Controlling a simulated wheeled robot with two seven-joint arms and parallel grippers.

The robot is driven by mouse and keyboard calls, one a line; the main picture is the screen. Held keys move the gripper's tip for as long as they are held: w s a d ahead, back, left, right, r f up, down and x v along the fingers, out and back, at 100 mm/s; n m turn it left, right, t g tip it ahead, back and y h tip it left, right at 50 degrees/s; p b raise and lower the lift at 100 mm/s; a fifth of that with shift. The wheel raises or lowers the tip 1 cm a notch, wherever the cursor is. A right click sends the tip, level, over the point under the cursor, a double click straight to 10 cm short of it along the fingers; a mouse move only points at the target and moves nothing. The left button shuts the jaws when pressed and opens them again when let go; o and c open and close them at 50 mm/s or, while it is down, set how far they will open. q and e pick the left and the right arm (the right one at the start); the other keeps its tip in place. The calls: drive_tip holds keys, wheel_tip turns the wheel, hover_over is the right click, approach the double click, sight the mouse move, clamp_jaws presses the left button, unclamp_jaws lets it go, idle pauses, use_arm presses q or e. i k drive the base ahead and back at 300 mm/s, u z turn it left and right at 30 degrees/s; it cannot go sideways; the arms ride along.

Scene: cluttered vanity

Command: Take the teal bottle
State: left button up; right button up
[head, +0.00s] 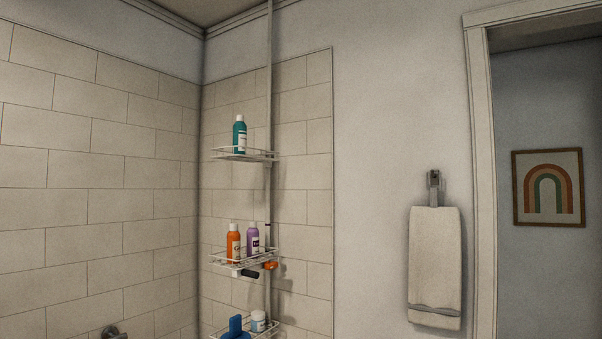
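The teal bottle (239,135) stands upright on the top shelf (262,157) of a white wire corner caddy. It has a white cap and a pale label on its right side. It stands alone on that shelf. Neither of my grippers is in the head view.
The caddy's pole (269,100) rises just right of the teal bottle. The middle shelf holds an orange bottle (233,244) and a purple bottle (252,238). The bottom shelf holds a blue object (236,328) and a white jar (258,321). A towel (434,265) hangs at the right.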

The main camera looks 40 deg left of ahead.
sight(240, 127)
drive_tip(key=i, duration=2.1)
drive_tip(key=u, duration=3.25)
